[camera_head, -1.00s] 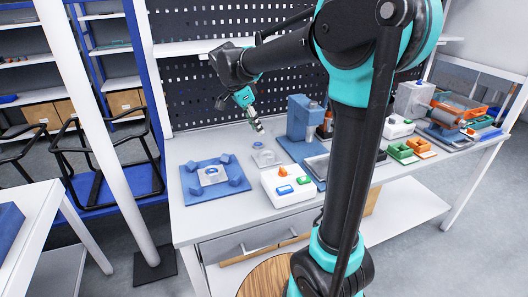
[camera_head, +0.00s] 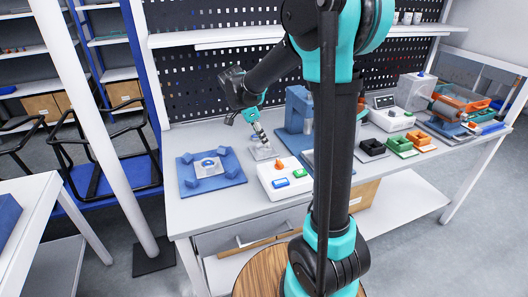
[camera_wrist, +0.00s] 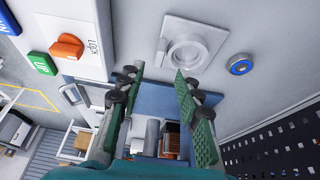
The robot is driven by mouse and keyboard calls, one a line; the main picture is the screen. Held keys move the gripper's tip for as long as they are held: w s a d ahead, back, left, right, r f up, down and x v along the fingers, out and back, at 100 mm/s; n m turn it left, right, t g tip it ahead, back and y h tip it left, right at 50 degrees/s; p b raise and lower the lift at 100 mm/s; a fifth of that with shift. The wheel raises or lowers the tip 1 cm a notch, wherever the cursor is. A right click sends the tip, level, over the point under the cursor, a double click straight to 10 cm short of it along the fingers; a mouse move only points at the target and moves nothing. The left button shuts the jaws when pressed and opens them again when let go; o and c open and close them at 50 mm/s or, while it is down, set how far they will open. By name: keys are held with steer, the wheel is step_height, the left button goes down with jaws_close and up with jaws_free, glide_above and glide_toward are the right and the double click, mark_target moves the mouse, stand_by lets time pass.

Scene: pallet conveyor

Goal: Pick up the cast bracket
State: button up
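The cast bracket appears to be a light grey square plate with a raised round bore and a small tab; it lies flat on the bench in the wrist view (camera_wrist: 188,45). In the head view the bracket (camera_head: 263,153) sits just beneath my fingertips, partly hidden by them. My gripper (camera_head: 265,141) points down, above the bracket. In the wrist view my gripper's (camera_wrist: 158,72) two green-padded fingers are spread with nothing between them. The bracket lies beyond the fingertips, and a gap to it seems to remain.
A white button box (camera_head: 286,183) stands to the bracket's front right. A blue fixture plate (camera_head: 228,179) holding a grey square part is to the left. A small blue-centred ring (camera_wrist: 241,65) lies beside the bracket. A blue press-like stand (camera_head: 297,115) rises to the right.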

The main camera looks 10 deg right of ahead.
mark_target(268, 149)
steer(key=shift+x, duration=2.65)
steer(key=shift+s+a, duration=0.1)
steer(key=shift+a, duration=0.05)
steer(key=shift+c, duration=0.4)
jaws_close()
